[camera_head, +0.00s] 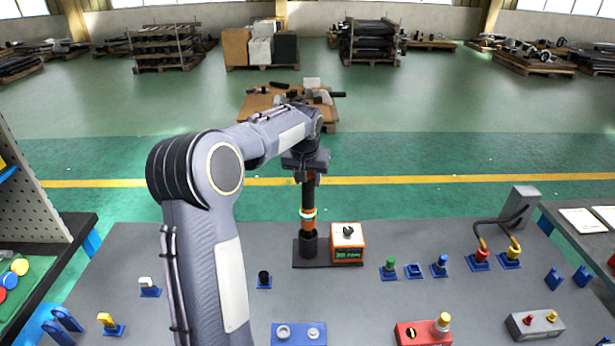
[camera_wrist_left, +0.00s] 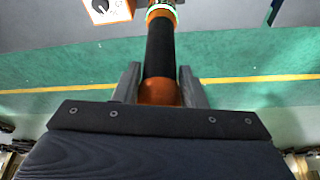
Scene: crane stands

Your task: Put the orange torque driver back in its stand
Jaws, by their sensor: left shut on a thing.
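The torque driver (camera_head: 308,196) is upright, with a black grip, orange parts and a glowing green-white ring. My left gripper (camera_head: 307,174) is shut on its upper end from above. In the left wrist view the driver (camera_wrist_left: 160,48) runs between the two fingers of the gripper (camera_wrist_left: 160,88), which flank its orange end. The stand (camera_head: 306,261) is a dark base with a black holder and an orange box (camera_head: 348,254) with a dial and green display. The driver's lower end is in line with the black holder; I cannot tell how deep it sits. My right gripper is out of view.
A grey table holds a blue two-hole block (camera_head: 299,334), a red block (camera_head: 423,334), a grey box (camera_head: 534,325) and small blue-based fixtures. A black-topped fixture (camera_head: 264,279) stands left of the stand.

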